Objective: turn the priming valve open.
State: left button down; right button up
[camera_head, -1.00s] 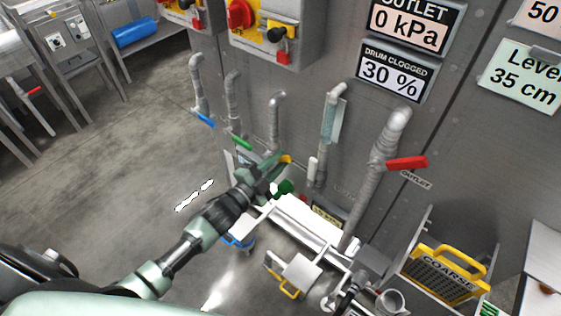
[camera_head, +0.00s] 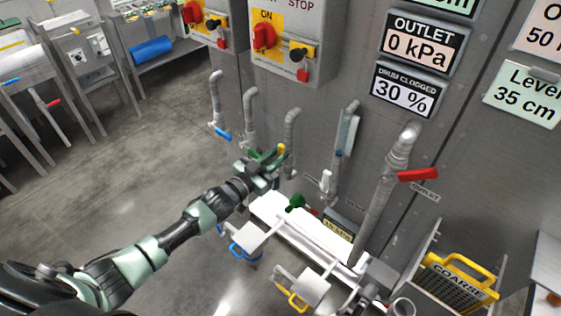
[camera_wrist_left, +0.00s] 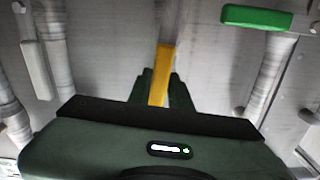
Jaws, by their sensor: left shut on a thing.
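The valve lever with the yellow handle (camera_head: 282,148) is on the third pipe (camera_head: 291,125) from the left along the grey wall. I cannot read a label that names it as the priming valve. My left gripper (camera_head: 271,161) is shut on this yellow handle. In the left wrist view the yellow handle (camera_wrist_left: 164,72) stands nearly upright between the two dark green fingers (camera_wrist_left: 161,88). In the head view the gripper hides part of the handle and the valve body. My right gripper is not in view.
Neighbouring pipes carry a blue lever (camera_head: 220,132), a white lever (camera_head: 326,181) and a red lever (camera_head: 417,175). A green lever (camera_wrist_left: 257,17) is close by in the left wrist view. White equipment (camera_head: 300,230) stands below. The floor at left is open.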

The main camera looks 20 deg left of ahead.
pick_arm(q)
jog(key=shift+w+a+n, duration=0.2)
jog(key=shift+a+n, duration=0.35)
jog(key=shift+n, duration=0.15)
jog(key=c, duration=1.3)
grip_release()
jog(key=shift+s, duration=0.1)
jog(key=b+v, duration=0.1)
jog(key=v, duration=0.6)
jog(key=shift+s+a+r, duration=0.1)
jog(key=shift+s+a, duration=0.1)
jog(key=shift+s, duration=0.1)
